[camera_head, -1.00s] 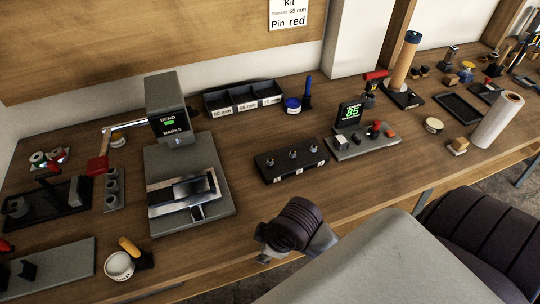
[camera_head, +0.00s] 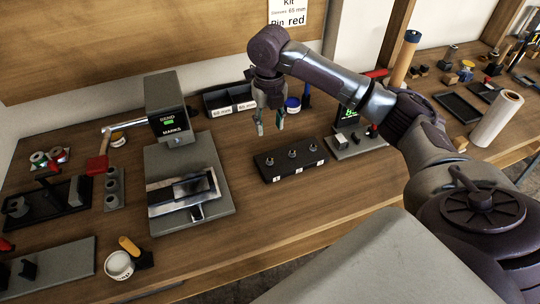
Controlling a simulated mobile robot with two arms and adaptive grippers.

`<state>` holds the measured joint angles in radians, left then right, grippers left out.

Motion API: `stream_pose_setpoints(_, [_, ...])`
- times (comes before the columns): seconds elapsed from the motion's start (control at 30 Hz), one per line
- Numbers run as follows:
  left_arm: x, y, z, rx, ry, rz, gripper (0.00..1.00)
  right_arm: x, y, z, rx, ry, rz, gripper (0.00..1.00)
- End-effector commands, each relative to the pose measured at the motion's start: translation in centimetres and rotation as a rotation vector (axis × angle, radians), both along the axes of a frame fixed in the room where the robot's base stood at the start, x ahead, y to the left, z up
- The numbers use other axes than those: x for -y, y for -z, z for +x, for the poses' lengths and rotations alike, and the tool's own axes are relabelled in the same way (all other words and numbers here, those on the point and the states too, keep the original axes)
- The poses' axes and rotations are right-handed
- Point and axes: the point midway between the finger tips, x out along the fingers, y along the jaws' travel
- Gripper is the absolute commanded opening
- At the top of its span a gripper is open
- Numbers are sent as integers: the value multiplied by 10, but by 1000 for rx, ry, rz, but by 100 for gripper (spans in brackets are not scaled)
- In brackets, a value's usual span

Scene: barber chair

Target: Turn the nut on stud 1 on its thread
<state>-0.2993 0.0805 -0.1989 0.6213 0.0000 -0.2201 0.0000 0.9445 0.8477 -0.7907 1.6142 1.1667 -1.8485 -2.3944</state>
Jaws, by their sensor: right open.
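A black block (camera_head: 292,166) stands on the bench near the middle of the view. Three small metal studs with nuts rise from its top, and small white labels are on its front face. The leftmost stud (camera_head: 269,161) appears to be stud 1; its label is too small to read surely. My right gripper (camera_head: 270,127) points down, open and empty, and shows just above the left part of the block in the picture, apart from the studs. Its exact height over them cannot be told. My left gripper is not in view.
A grey bending machine (camera_head: 190,225) stands left of the block. A bin tray (camera_head: 222,104) is behind the gripper. A device with a green display (camera_head: 352,146) is at the right, partly hidden by my arm. Bare bench lies in front of the block.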

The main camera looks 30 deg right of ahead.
Motion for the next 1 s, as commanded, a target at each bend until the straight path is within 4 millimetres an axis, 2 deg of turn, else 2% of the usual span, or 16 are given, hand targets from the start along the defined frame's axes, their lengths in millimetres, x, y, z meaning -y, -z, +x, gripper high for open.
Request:
stream_pose_setpoints(0.07, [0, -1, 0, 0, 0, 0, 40, 3, 0, 1, -5, -17, 1, 45])
stream_pose_setpoints(0.17, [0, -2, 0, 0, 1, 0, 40, 3, 11, 0, -8, -22, 1, 45])
stream_pose_setpoints(0.5, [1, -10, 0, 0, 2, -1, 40, 2, 81, 0, -7, -21, 1, 45])
stream_pose_setpoints(0.7, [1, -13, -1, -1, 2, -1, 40, 2, 115, 0, -5, -20, 2, 45])
stream_pose_setpoints(0.83, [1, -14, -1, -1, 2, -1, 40, 3, 128, 1, -2, -20, 0, 45])
stream_pose_setpoints(1.0, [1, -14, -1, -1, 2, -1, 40, 2, 134, 1, -1, -20, 1, 45])
